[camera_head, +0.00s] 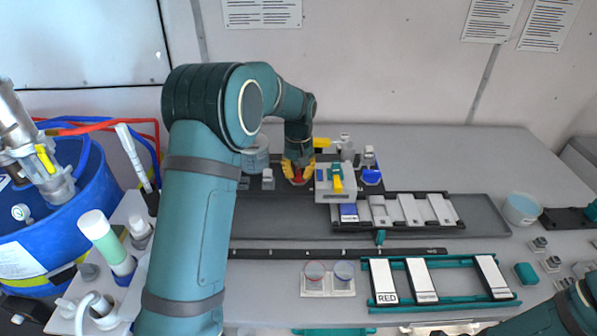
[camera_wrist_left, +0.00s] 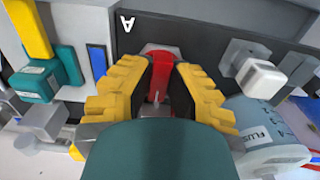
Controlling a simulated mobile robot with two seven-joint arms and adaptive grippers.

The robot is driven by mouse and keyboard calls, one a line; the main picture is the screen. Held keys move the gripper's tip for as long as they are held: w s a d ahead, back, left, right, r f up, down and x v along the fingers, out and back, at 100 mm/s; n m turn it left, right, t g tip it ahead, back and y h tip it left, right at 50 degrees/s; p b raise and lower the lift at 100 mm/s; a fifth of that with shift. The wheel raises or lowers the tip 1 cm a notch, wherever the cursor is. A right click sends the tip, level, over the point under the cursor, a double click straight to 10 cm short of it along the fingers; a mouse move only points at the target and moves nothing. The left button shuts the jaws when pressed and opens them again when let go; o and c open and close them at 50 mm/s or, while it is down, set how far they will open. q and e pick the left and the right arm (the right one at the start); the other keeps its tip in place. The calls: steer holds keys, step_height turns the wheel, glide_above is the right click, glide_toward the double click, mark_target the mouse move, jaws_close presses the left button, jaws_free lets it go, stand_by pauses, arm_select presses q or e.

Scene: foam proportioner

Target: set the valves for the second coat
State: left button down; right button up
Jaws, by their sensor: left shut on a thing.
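My left gripper (camera_head: 298,178) has yellow fingers and is shut on a red valve handle, with only a bit of red showing in the head view. In the left wrist view the gripper (camera_wrist_left: 158,92) has its fingers on both sides of the red handle (camera_wrist_left: 160,62), which stands against a dark panel (camera_wrist_left: 200,40) marked A. A yellow lever (camera_head: 337,184) sits on a light grey block beside the gripper, and another yellow handle (camera_head: 322,142) is behind it. A blue-based fitting (camera_head: 371,177) stands to the right. My right gripper is out of view.
A container marked FLUSH (camera_wrist_left: 262,125) and a white square knob (camera_wrist_left: 262,78) are close beside the gripper. A rack of white plates (camera_head: 410,210) sits on a grey tray. A teal rack (camera_head: 450,280) holds labelled plates in front. A blue drum (camera_head: 50,215) stands left.

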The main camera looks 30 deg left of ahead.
arm_select(q)
steer(key=shift+m, duration=0.3)
steer(key=m, duration=0.3)
steer(key=shift+s+a+m+p, duration=0.1)
steer(key=shift+m+p, duration=0.3)
steer(key=m, duration=0.4)
steer(key=shift+a+f+m+p, duration=0.1)
steer(key=shift+m+p, duration=0.2)
steer(key=shift+p, duration=0.05)
steer(key=m, duration=0.4)
steer(key=shift+p, duration=0.4)
steer(key=m, duration=0.4)
steer(key=shift+a+m+p, duration=0.1)
steer(key=shift+m+p, duration=0.2)
steer(key=shift+p, duration=0.1)
steer(key=c, duration=0.9)
jaws_free()
steer(key=shift+w, duration=0.2)
